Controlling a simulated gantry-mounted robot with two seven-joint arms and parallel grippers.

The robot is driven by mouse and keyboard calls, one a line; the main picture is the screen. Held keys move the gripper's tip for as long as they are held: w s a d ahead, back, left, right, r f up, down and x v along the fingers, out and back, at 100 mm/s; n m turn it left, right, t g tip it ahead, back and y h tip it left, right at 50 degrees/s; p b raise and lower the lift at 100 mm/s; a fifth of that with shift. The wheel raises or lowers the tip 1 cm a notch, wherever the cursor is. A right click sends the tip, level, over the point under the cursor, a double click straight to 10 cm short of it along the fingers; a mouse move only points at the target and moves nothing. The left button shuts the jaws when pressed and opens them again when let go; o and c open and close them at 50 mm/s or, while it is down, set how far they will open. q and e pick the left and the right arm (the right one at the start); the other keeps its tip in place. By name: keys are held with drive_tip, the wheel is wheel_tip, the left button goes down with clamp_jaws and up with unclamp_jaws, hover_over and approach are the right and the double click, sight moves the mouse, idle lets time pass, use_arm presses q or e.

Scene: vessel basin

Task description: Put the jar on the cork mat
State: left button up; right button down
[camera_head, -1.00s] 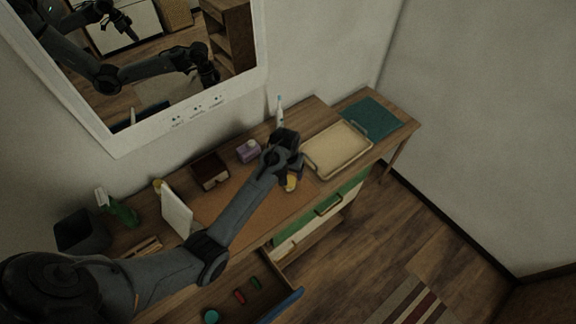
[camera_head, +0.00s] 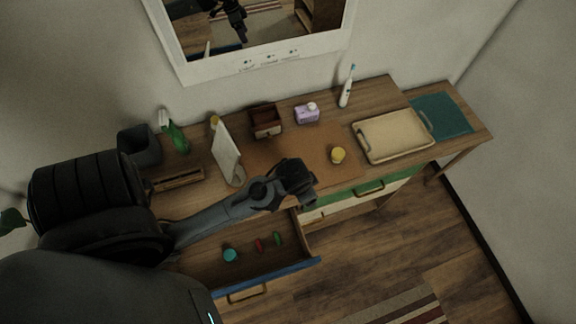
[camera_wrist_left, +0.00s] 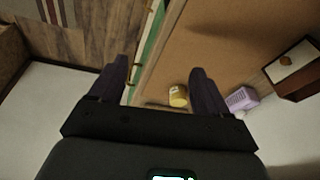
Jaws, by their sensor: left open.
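The jar (camera_head: 338,155) has a yellow lid and stands upright on the right part of the brown cork mat (camera_head: 285,146). In the left wrist view the jar (camera_wrist_left: 178,96) shows beyond my fingers, near an edge of the mat (camera_wrist_left: 220,50). My left gripper (camera_head: 303,186) is open and empty, apart from the jar and nearer the counter's front, above the open drawer's right end. My right gripper is not in view.
A cream tray (camera_head: 396,137) is right of the mat. A purple dispenser (camera_head: 307,114), small brown box (camera_head: 265,122) and toothbrush (camera_head: 346,88) stand behind. The open drawer (camera_head: 215,278) holds small items and juts forward.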

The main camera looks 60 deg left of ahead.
use_arm(q)
drive_tip(key=s+d+r+m+h, duration=0.1)
drive_tip(key=s+d+r, duration=0.3)
drive_tip(key=s, duration=0.4)
drive_tip(key=shift+m+t, duration=0.3)
